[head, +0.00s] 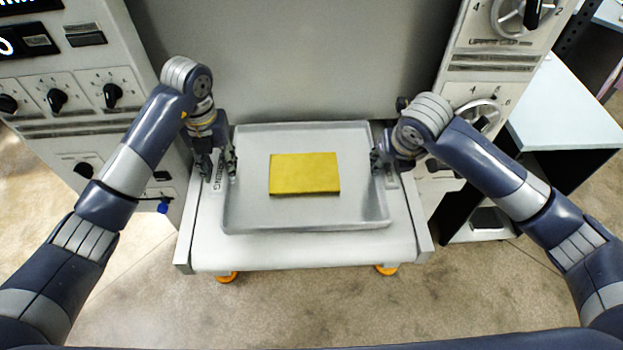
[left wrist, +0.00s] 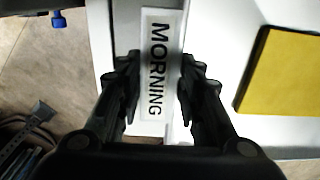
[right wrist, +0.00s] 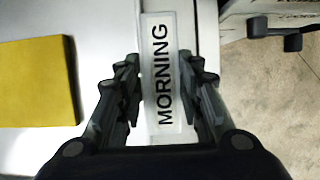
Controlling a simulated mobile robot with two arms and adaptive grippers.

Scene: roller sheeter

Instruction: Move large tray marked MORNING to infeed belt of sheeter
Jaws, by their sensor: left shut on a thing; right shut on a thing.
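The large grey tray (head: 300,214) lies on the white infeed belt (head: 300,254) of the sheeter. A yellow slab (head: 304,174) rests in the tray. My left gripper (head: 219,170) is shut on the tray's left side wall. In the left wrist view its fingers stand on both sides of the MORNING label (left wrist: 157,65). My right gripper (head: 383,166) is shut on the right side wall. In the right wrist view another MORNING label (right wrist: 161,70) shows between its fingers.
The sheeter's grey body (head: 300,60) rises right behind the tray. A panel with black knobs (head: 57,99) stands at left, and a panel with handwheels (head: 478,115) at right. A pale side table (head: 560,115) stands at far right. The floor in front is clear.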

